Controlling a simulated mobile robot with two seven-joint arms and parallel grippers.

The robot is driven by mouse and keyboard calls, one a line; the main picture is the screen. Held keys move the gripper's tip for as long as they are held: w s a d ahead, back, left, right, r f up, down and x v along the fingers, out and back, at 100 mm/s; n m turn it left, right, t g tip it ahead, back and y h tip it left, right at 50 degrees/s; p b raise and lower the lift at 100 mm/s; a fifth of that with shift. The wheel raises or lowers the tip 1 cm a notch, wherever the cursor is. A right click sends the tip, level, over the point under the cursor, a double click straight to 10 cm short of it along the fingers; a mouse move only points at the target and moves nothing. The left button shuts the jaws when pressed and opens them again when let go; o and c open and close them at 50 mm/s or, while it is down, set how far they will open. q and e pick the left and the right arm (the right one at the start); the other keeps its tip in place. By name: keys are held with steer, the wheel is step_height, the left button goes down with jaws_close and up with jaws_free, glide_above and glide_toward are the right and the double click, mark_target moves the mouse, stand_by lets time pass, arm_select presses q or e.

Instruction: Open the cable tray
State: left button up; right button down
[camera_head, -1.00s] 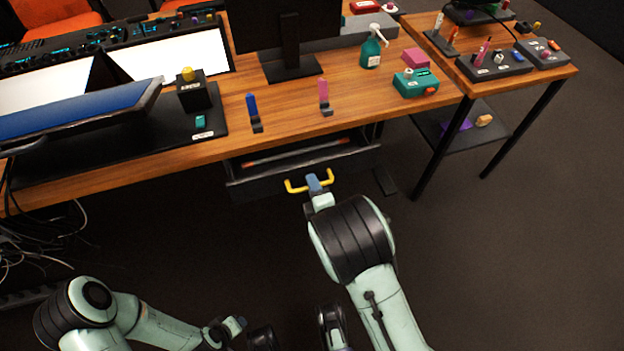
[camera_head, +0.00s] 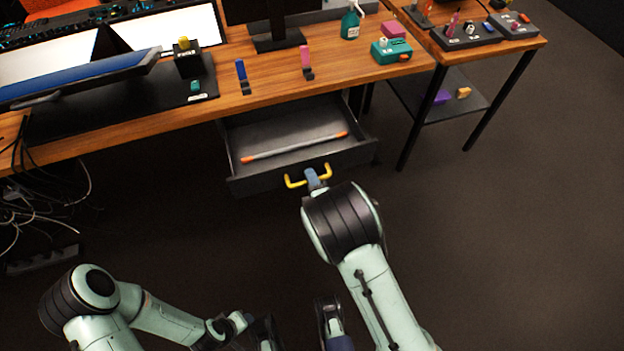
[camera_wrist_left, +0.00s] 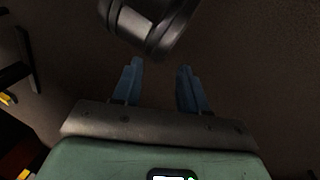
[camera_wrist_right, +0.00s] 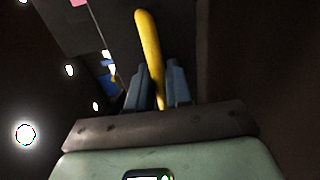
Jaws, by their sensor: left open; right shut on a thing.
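The cable tray (camera_head: 245,182) is a dark drawer under the wooden desk, pulled out so that its inside shows. A pale rod with orange ends lies in it (camera_head: 295,147). A yellow handle (camera_head: 293,183) is on its front. My right gripper (camera_head: 313,178) is shut on this handle, and the yellow bar (camera_wrist_right: 150,50) stands between its blue fingers in the right wrist view. My left gripper (camera_wrist_left: 158,88) is open and empty over dark floor, apart from the tray. In the head view it is low, near the bottom edge.
The desk (camera_head: 275,92) carries a blue upright piece (camera_head: 242,74), a pink one (camera_head: 306,60), a teal box (camera_head: 392,50) and a spray bottle (camera_head: 351,22). A side table (camera_head: 480,62) stands at right. Loose cables (camera_head: 45,200) hang at left. Floor in front of the tray is clear.

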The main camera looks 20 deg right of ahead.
steer(key=c, duration=1.2)
jaws_free()
steer(key=shift+c, duration=0.2)
arm_select(q)
steer(key=s+d+r+g+h+p, duration=0.1)
steer(key=s+d+r+g+p, duration=0.1)
steer(key=s+r+p, duration=0.4)
steer(key=shift+s+d+r+g, duration=0.3)
steer(key=shift+s+d+r, duration=0.1)
steer(key=shift+s+d, duration=0.25)
arm_select(e)
steer(key=v, duration=1.3)
arm_select(q)
steer(key=shift+a, duration=0.1)
arm_select(e)
steer(key=shift+s, duration=0.2)
